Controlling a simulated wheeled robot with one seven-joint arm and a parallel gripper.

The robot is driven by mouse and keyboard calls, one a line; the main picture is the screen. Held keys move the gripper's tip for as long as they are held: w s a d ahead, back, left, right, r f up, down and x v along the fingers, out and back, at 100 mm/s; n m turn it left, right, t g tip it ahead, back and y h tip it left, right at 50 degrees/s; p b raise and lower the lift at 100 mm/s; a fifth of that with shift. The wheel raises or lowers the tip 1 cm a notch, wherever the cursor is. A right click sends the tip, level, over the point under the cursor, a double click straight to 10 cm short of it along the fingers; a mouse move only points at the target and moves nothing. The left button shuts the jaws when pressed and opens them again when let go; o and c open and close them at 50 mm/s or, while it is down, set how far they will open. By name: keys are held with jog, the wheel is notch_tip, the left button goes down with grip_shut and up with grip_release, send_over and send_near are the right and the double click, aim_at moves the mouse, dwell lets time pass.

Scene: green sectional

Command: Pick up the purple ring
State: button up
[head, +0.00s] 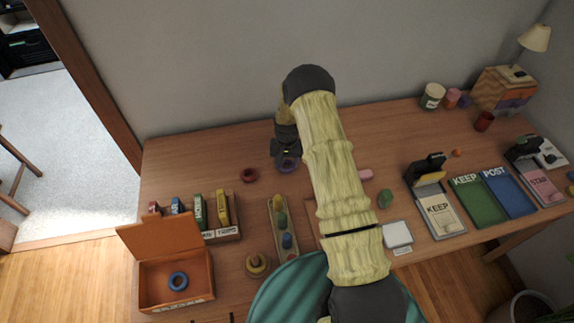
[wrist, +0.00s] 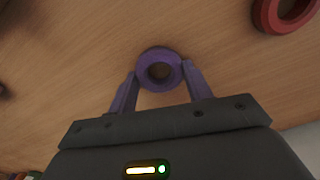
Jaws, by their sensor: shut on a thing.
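The purple ring (wrist: 145,68) is between the two fingertips of my gripper (wrist: 160,74) in the wrist view, one finger against each side. My gripper is shut on it. In the head view the purple ring (head: 289,166) shows small and dark under my gripper (head: 287,160), near the back of the wooden table, partly hidden by the gripper. I cannot tell whether the ring touches the table or is slightly above it.
A red ring (head: 249,175) lies to the left on the table (head: 190,150); it also shows in the wrist view (wrist: 284,14). An open wooden box (head: 150,300) holds a blue ring (head: 178,281). A peg tray (head: 283,252) stands in front. My arm hides the table's middle.

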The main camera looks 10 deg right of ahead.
notch_tip(320, 180, up, 10)
jog(key=b, duration=0.2)
dwell(0.3)
dwell(0.5)
